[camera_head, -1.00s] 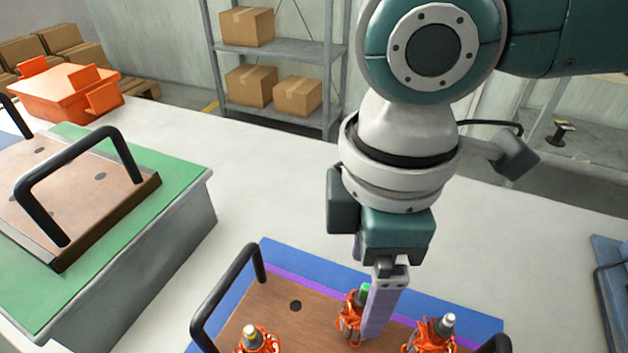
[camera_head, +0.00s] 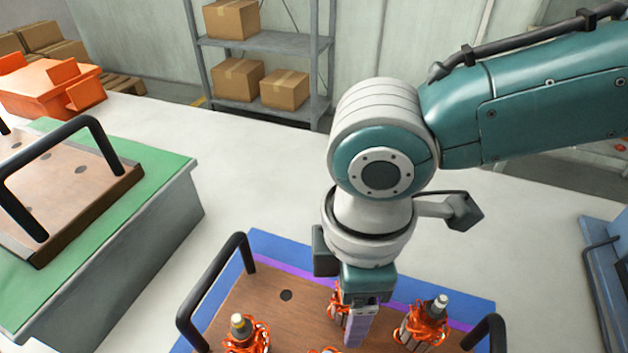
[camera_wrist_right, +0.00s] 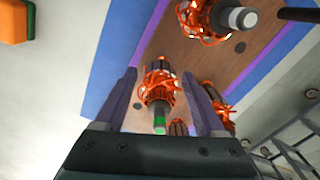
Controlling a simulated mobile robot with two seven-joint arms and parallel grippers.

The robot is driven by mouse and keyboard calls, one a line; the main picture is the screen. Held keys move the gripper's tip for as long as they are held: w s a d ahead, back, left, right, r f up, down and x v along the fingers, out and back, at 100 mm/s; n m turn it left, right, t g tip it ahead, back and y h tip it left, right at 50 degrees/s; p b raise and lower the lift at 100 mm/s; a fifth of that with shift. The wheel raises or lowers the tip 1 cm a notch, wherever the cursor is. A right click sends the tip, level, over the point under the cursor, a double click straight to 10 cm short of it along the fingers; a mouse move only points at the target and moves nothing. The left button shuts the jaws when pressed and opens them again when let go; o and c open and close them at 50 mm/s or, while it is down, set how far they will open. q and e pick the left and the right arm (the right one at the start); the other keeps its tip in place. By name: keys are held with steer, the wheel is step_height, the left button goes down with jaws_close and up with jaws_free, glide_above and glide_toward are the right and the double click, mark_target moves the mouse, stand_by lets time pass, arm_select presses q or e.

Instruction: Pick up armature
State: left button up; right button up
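A brown wooden board (camera_head: 262,298) with black handles sits on a blue and purple base. Several armatures with orange windings stand on it: one at the left (camera_head: 243,335), one at the right (camera_head: 425,322), one partly hidden behind my gripper (camera_head: 337,305). My right gripper (camera_head: 357,326) points down over the board, fingers low beside the hidden armature. In the right wrist view the two purple-grey fingers (camera_wrist_right: 163,108) are spread, and an armature with a green shaft tip (camera_wrist_right: 159,85) shows in the gap with room on both sides. My left gripper is out of view.
A second board (camera_head: 75,185) with black handles lies on a green-topped grey block (camera_head: 150,235) at the left. An orange bin (camera_head: 50,90) is behind it. A blue object (camera_head: 605,250) is at the right edge. White table (camera_head: 250,170) between is clear.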

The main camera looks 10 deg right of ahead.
jaws_close()
stand_by(0.3)
steer(key=shift+r, duration=0.15)
